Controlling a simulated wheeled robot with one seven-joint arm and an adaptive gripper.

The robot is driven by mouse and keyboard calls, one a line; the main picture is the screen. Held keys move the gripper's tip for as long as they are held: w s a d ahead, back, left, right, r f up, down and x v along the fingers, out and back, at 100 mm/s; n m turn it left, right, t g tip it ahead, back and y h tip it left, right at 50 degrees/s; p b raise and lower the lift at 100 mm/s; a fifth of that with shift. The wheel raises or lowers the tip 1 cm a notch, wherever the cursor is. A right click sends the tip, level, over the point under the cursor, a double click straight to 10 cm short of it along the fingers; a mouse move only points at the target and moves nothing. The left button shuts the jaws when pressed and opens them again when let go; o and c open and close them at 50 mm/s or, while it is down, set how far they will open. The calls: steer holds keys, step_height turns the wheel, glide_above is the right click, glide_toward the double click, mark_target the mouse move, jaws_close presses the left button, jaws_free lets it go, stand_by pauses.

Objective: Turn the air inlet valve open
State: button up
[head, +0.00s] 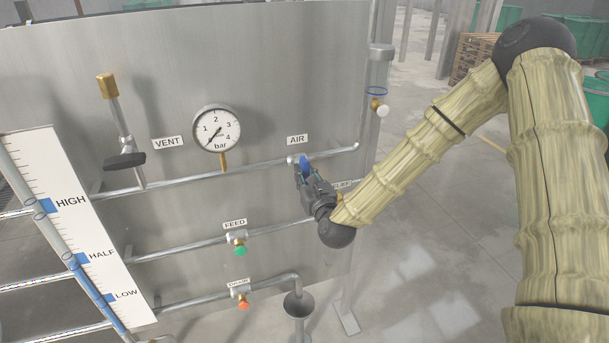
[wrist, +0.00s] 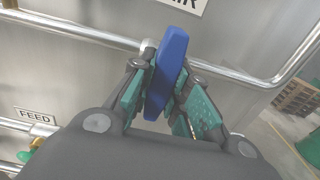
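The air inlet valve has a blue handle (head: 305,163) on the pipe under the AIR label (head: 297,139). My gripper (head: 306,172) is at this handle, coming from the lower right. In the wrist view the blue handle (wrist: 167,72) stands nearly upright, tilted a little, between the two teal finger pads (wrist: 160,98). The left pad looks close against the handle, and the right pad is near its lower part. The handle's lower end sits down between the fingers. The valve body behind the handle is mostly hidden.
The steel tank wall stands behind the pipes. A pressure gauge (head: 217,128) and the vent valve (head: 125,160) are to the left. Open floor lies to the right.

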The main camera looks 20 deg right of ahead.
jaws_close()
steer(key=shift+f+b, duration=0.1)
steer(key=shift+b, duration=0.3)
steer(key=n+b, duration=0.2)
steer(key=b, duration=0.1)
steer(key=shift+d+f+n+b, duration=0.1)
steer(key=shift+f+n+b, duration=0.05)
steer(key=shift+n+b, duration=0.25)
steer(key=n+b, duration=0.5)
steer(key=shift+d+n, duration=0.1)
steer(key=shift+n, duration=0.2)
steer(key=n+b, duration=0.2)
steer(key=n, duration=0.1)
steer(key=n+b, duration=0.2)
steer(key=shift+r, duration=0.3)
steer(key=shift+r+n+b, duration=0.15)
steer(key=shift+n+b, duration=0.95)
steer(key=shift+n, duration=1.2)
